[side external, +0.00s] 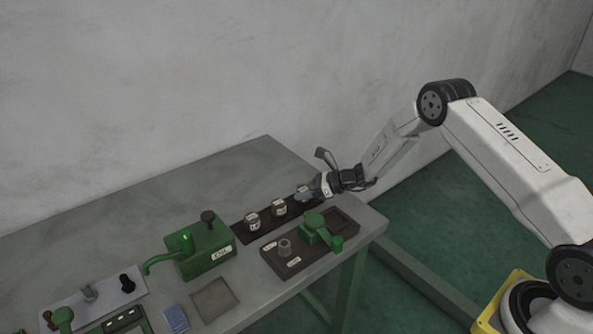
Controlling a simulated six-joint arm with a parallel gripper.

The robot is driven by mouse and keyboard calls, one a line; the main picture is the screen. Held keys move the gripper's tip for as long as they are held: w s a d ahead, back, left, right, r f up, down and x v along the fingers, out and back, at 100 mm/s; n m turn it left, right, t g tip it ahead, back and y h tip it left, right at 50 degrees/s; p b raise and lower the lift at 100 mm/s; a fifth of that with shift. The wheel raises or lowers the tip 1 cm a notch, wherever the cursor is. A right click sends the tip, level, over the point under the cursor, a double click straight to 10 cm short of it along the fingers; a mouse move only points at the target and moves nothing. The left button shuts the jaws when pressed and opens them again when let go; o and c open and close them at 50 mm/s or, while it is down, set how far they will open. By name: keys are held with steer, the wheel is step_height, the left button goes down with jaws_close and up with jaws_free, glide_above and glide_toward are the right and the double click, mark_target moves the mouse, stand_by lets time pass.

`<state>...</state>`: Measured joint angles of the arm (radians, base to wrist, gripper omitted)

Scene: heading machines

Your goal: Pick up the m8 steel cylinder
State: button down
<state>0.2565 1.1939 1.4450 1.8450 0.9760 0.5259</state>
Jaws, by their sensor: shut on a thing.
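Several small steel cylinders with pale labels stand in a row on a dark strip at the back right of the table. The left one (253,222) and the middle one (279,208) stand upright and free. My gripper (304,196) is at the right end of the row, low over the strip, and is shut on the right cylinder (303,189). My gripper hides most of that cylinder. The labels are too small to read, so I cannot tell which one is m8.
A green oil dispenser (203,248) with a spout stands left of the row. A dark tray (287,263) with a green lever device (318,230) lies in front. More panels and a blue block (176,318) lie at the front left. The back left of the table (130,215) is clear.

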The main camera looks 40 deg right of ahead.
steer(key=shift+r, duration=0.7)
steer(key=s+r, duration=1.1)
steer(key=s, duration=0.3)
steer(key=shift+r, duration=0.15)
steer(key=shift+a, duration=0.1)
